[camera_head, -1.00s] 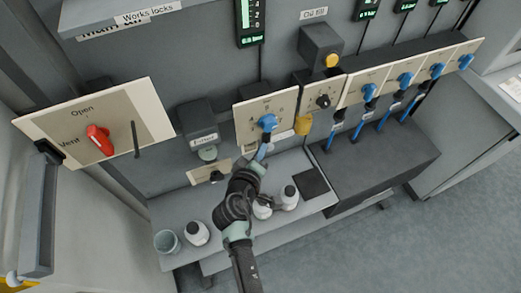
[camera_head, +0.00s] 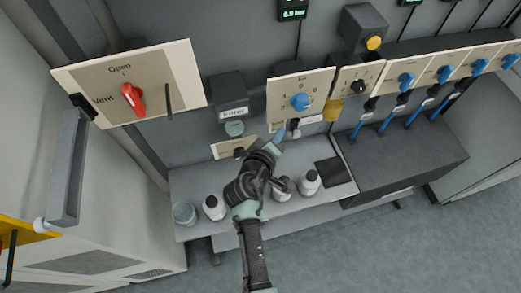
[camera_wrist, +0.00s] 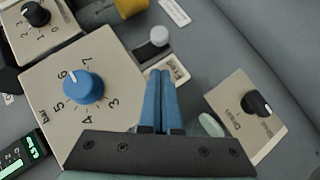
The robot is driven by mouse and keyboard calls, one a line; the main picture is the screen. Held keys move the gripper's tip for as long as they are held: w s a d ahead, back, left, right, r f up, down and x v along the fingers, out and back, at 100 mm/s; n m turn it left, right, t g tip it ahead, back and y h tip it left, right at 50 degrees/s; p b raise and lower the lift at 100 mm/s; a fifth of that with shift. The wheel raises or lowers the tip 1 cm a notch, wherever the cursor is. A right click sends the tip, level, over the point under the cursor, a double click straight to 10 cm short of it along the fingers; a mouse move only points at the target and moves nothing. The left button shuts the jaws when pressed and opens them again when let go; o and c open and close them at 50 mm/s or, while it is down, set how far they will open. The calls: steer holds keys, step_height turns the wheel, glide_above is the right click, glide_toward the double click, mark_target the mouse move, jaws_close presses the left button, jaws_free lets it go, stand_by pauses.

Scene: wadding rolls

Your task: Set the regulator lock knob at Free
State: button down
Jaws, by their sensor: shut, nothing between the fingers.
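A small pale grey knob (camera_wrist: 160,36) sits just below the blue regulator knob (camera_wrist: 83,86), beside a small plate (camera_wrist: 178,72) that my fingers partly cover. It looks like the lock knob, but I cannot read its setting. It also shows in the head view (camera_head: 295,129), below the regulator panel (camera_head: 320,82). My gripper (camera_wrist: 160,73) is shut and empty, its blue fingers side by side, tips close to the grey knob in the picture. I cannot tell whether they touch anything. In the head view my gripper (camera_head: 280,135) is just left of that knob.
A black Drain knob (camera_wrist: 257,103) is on a plate to the right in the wrist view. A black selector (camera_head: 358,87) and a yellow part (camera_head: 334,109) are right of the regulator. White bottles (camera_head: 309,182) stand on the shelf below. A red Vent/Open handle (camera_head: 133,99) is far left.

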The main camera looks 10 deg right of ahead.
steer(key=b+v, duration=0.1)
steer(key=v, duration=0.9)
steer(key=shift+a+r, duration=0.15)
steer(key=shift+a, duration=0.05)
